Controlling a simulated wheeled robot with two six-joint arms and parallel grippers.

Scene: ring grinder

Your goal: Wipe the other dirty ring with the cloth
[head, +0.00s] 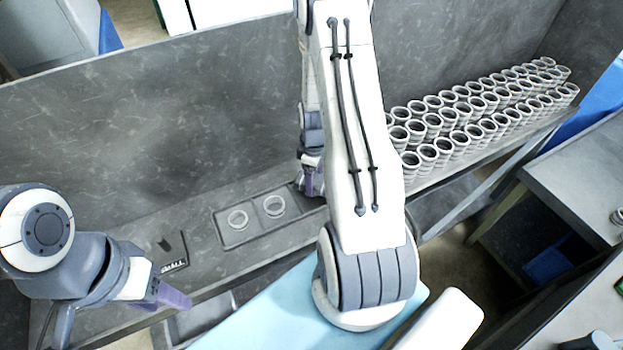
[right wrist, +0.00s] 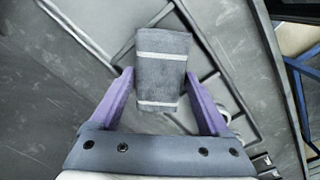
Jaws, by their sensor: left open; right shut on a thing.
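Two pale rings lie in separate compartments of a grey tray (head: 228,242) on the bench: a left ring (head: 238,220) and a right ring (head: 273,206). I cannot make out dirt on either. My right gripper (head: 312,182) is just right of the rings, partly hidden by my arm. In the right wrist view it is shut on a grey cloth (right wrist: 163,72) with white stripes, seen between the purple fingers. The cloth is hidden in the head view. My left gripper (head: 172,297) is open and empty at the bench's front edge, left of and below the tray.
Many stacked rings (head: 470,110) stand in rows on the right part of the bench. A small dark tool (head: 172,252) lies left of the tray. A tall grey panel (head: 180,130) rises behind the bench. A side table (head: 580,165) stands at the right.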

